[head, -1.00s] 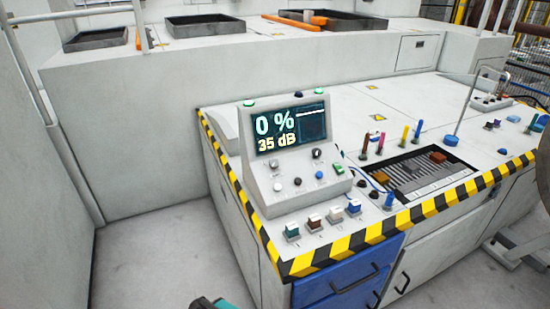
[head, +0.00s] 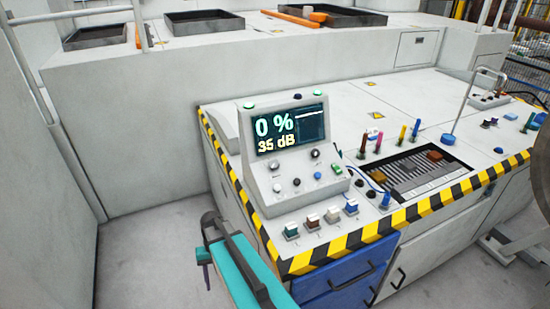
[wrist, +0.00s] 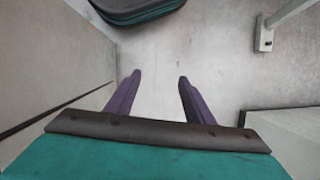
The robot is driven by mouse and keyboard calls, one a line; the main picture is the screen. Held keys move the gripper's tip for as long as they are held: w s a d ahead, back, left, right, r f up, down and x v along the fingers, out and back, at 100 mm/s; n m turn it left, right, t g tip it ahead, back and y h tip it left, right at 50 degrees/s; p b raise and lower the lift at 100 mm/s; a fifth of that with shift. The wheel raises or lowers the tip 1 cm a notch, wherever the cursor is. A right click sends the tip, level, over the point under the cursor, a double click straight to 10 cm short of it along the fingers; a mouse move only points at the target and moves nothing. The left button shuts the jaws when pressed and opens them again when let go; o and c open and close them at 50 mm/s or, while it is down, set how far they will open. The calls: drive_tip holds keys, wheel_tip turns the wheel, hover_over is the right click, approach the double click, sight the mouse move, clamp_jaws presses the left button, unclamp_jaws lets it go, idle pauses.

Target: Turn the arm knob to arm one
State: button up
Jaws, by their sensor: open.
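The control console (head: 262,176) stands on the striped-edged desk in the head view. Its screen (head: 290,129) reads 0 % and 35 dB. Below the screen are a light-topped knob (head: 276,164) at left and a dark knob (head: 315,154) at right. Their labels are too small to read, so I cannot tell which is the arm knob. My gripper (wrist: 159,78) is open and empty in the wrist view, with two purple fingers over the floor. In the head view my teal arm is left of the desk's front corner, apart from the console.
Below the knobs are small round buttons, including a blue one (head: 318,176). Several coloured switches (head: 312,223) line the desk front. Upright pens or handles surround a dark panel (head: 414,170) at right. Floor at left is clear beside a wall (head: 30,180).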

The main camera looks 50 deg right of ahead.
drive_tip(key=w+d+r+m+t+p, duration=0.1)
drive_tip(key=w+d+r, duration=0.2)
drive_tip(key=d+r, duration=0.3)
drive_tip(key=w+d+r+m+t+p, duration=0.1)
drive_tip(key=w+d+r+p, duration=0.15)
drive_tip(key=d+r, duration=0.4)
wheel_tip(320, 180, up, 35)
drive_tip(key=m+t+h+p, duration=0.1)
drive_tip(key=m+t+p, duration=0.3)
drive_tip(key=m+p, duration=0.1)
hover_over(274, 163)
drive_tip(key=s+d, duration=0.2)
drive_tip(key=s, duration=0.2)
drive_tip(key=shift+s+f, duration=0.1)
drive_tip(key=shift+s, duration=0.1)
drive_tip(key=shift+f, duration=0.1)
drive_tip(key=shift+p+x, duration=2)
drive_tip(key=shift+x, duration=4.9)
drive_tip(key=shift+s, duration=0.1)
drive_tip(key=c, duration=1)
drive_tip(key=shift+c, duration=0.2)
